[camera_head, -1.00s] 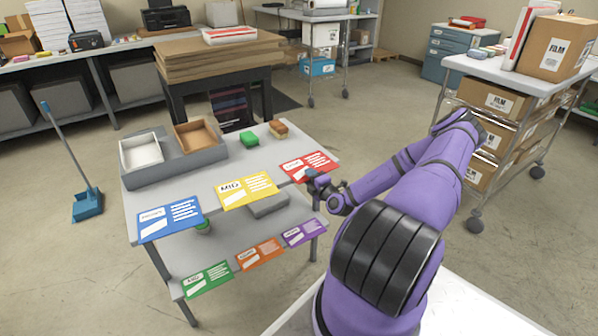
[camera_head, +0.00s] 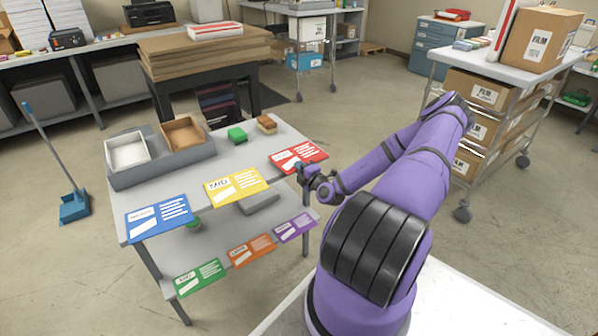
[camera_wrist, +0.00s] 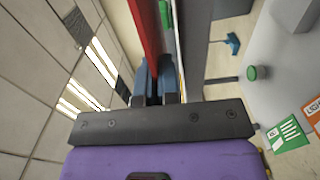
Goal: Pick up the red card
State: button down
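The red card (camera_head: 299,158) lies flat at the right end of the small table's front edge, overhanging it slightly. In the wrist view the red card (camera_wrist: 145,28) shows nearly edge-on, running down to my fingertips. My gripper (camera_head: 304,173) is at the card's front edge in the head view. In the wrist view its two blue fingers (camera_wrist: 155,77) are close together, with the card's edge in line with the narrow gap. Whether they press on the card cannot be told.
The yellow card (camera_head: 237,186) and blue card (camera_head: 159,218) lie along the same edge. Green (camera_head: 199,277), orange (camera_head: 252,250) and purple (camera_head: 296,227) cards line the lower shelf.

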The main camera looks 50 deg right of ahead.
jog(key=shift+r, duration=0.8)
jog(key=r+v, duration=0.1)
jog(key=v, duration=1.5)
jog(key=shift+a+r, duration=0.2)
jog(key=shift+a, duration=0.1)
